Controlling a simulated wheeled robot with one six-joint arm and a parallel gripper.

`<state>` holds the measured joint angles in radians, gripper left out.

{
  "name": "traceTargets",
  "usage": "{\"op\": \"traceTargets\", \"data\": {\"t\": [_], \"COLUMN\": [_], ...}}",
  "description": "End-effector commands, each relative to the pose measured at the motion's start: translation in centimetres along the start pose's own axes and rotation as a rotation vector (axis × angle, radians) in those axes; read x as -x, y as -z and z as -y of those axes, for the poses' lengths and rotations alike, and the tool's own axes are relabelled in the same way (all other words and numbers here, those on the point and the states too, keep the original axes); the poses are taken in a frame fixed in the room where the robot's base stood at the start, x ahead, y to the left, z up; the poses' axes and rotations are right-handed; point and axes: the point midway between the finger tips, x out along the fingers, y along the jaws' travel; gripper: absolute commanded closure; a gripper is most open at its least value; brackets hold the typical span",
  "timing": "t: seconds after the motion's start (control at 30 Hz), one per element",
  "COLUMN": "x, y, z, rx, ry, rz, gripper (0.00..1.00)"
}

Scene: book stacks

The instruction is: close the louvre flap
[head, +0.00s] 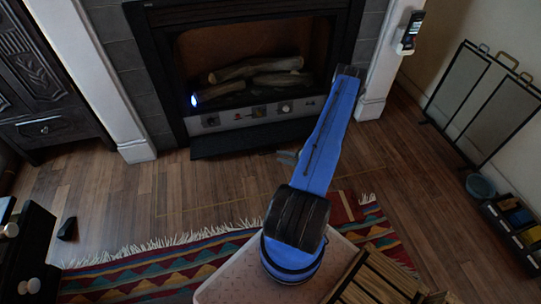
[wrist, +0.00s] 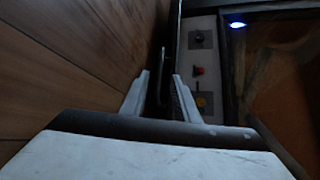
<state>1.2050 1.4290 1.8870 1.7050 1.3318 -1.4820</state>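The louvre flap (head: 240,139) is a long dark panel below the fireplace's control strip. In the head view it juts outward and down, close to the floor. In the wrist view a dark, thin edge, which seems to be the flap (wrist: 163,70), runs up the picture between the finger lines. My gripper (wrist: 161,84) has its two pale fingers apart, with dark space between them. I cannot tell whether either finger touches the flap. In the head view my gripper (head: 283,156) is low in front of the flap's right end, partly hidden by my blue arm.
The control strip (head: 250,114) with knobs sits above the flap; it also shows in the wrist view (wrist: 200,72). Logs (head: 255,72) lie in the firebox. A fringed rug (head: 150,268) lies in front, and a folding screen (head: 480,95) stands right. Bare wooden floor lies between.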

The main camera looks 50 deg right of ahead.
Motion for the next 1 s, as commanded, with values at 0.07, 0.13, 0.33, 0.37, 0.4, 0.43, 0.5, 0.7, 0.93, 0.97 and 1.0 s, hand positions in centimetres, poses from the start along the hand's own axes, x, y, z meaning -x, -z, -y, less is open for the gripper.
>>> {"op": "traceTargets", "data": {"t": [0.07, 0.13, 0.33, 0.37, 0.4, 0.43, 0.5, 0.7, 0.93, 0.97, 1.0], "x": [-1.5, -2.7, -5.7, -6.0, -6.4, -6.7, -7.2, -7.8, -7.8, -7.8, -7.8], "y": [-0.1, -0.1, -0.1, -0.1, -0.1, -0.1, -0.1, 0.0, 0.0, 0.0, 0.0], "z": [-0.1, -0.1, -0.1, -0.1, -0.1, 0.0, 0.0, 0.0, 0.0, 0.0, 0.0], "rx": [0.000, -0.001, 0.000, 0.000, 0.000, 0.000, 0.000, 0.000, -0.001, -0.001, -0.001], "ry": [-0.001, -0.001, -0.001, -0.001, -0.001, -0.001, -0.001, 0.000, 0.000, 0.000, 0.000], "rz": [0.003, 0.002, 0.002, 0.001, 0.001, 0.002, 0.001, -0.001, -0.001, -0.001, -0.001], "gripper": [0.72, 0.72, 0.72, 0.72, 0.72, 0.72, 0.72, 0.72, 0.77, 0.84, 0.94]}}
